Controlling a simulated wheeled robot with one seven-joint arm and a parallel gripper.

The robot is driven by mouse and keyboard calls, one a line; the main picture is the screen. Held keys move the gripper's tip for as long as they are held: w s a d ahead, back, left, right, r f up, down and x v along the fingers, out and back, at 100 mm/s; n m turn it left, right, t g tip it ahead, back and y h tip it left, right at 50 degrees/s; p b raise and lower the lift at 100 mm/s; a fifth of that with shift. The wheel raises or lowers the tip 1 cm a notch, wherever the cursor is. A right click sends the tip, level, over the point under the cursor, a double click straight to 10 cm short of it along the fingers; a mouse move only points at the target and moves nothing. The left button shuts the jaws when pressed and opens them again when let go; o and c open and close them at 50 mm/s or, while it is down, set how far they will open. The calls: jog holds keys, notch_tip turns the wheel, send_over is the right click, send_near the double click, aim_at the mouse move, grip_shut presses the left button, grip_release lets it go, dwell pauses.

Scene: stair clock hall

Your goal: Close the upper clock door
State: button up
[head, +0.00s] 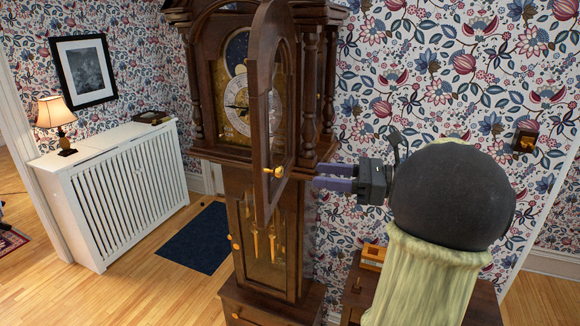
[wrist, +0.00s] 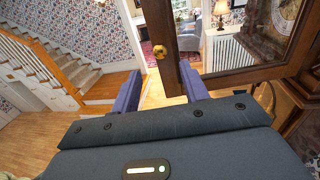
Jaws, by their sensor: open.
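The tall wooden clock (head: 218,190) stands in the middle of the head view. Its upper clock door (head: 263,110) is open, swung out from the dial (head: 238,103) towards the camera. The door's brass knob (head: 278,172) sits low on its free edge. My gripper (head: 318,178) is open and empty, to the right of the knob, with its fingers pointing left. In the wrist view, the knob (wrist: 160,52) shows just beyond and between the fingertips (wrist: 160,70). The door frame (wrist: 255,73) runs past the right finger. I cannot tell whether that finger touches it.
The clock's lower door (head: 262,235) looks shut. A small side table (head: 375,300) with a yellowish object (head: 373,257) stands right of the clock, below my arm. A white radiator cover (head: 130,190) and blue mat (head: 195,237) lie left. The wrist view shows stairs (wrist: 60,65) and open floor.

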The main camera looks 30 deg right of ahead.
jog(key=p+x, duration=0.2)
jog(key=x, duration=0.6)
jog(key=shift+d, duration=0.1)
jog(key=shift+c, duration=0.5)
grip_shut()
